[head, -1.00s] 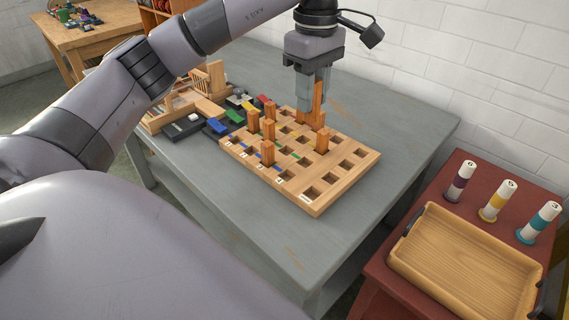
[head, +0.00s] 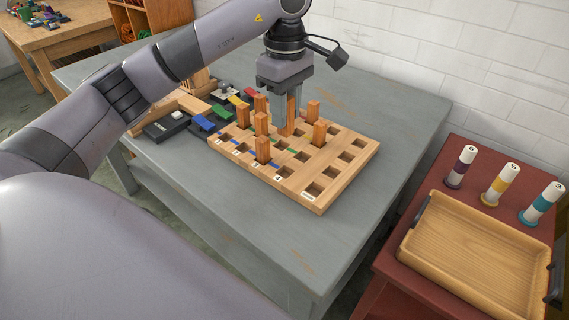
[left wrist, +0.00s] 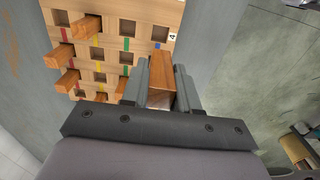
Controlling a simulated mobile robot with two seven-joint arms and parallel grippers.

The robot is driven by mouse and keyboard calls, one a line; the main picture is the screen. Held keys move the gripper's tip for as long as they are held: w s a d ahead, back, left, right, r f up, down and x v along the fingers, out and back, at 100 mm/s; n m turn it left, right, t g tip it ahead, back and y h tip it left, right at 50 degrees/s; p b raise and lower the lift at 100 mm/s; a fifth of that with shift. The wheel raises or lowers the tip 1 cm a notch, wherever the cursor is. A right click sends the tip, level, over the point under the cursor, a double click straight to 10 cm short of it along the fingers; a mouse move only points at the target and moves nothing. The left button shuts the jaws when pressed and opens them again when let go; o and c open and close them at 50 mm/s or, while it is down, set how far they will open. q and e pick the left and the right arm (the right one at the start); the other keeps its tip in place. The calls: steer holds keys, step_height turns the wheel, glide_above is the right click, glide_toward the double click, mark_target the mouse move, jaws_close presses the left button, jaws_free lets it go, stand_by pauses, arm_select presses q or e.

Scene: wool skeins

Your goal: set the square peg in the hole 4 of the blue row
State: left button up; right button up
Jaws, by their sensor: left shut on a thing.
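My left gripper (head: 287,122) is shut on an orange-brown square peg (head: 291,112), held upright over the wooden peg board (head: 330,185). The peg also shows between the fingers in the left wrist view (left wrist: 162,72). I cannot tell how far its lower end is from the board. Several similar pegs stand in the board, one of them at the front (head: 263,149). In the left wrist view, a label 4 (left wrist: 173,37) lies beside an empty hole (left wrist: 160,33) with a blue mark, just beyond the held peg. My right gripper is out of view.
Colored blocks (head: 203,123) and a dark box (head: 166,128) lie left of the board on the grey table (head: 250,220). A wooden tray (head: 478,207) and three banded white cylinders (head: 500,185) stand on the red table at right. The grey table's front is clear.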

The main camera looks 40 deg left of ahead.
arm_select(q)
step_height(320, 180, down, 12)
steer(key=shift+f, duration=0.2)
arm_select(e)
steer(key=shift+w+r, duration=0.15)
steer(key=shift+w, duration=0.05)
arm_select(q)
steer(key=shift+f+b, duration=0.2)
steer(key=shift+b, duration=0.1)
steer(key=o, duration=1)
steer(key=shift+r, duration=0.15)
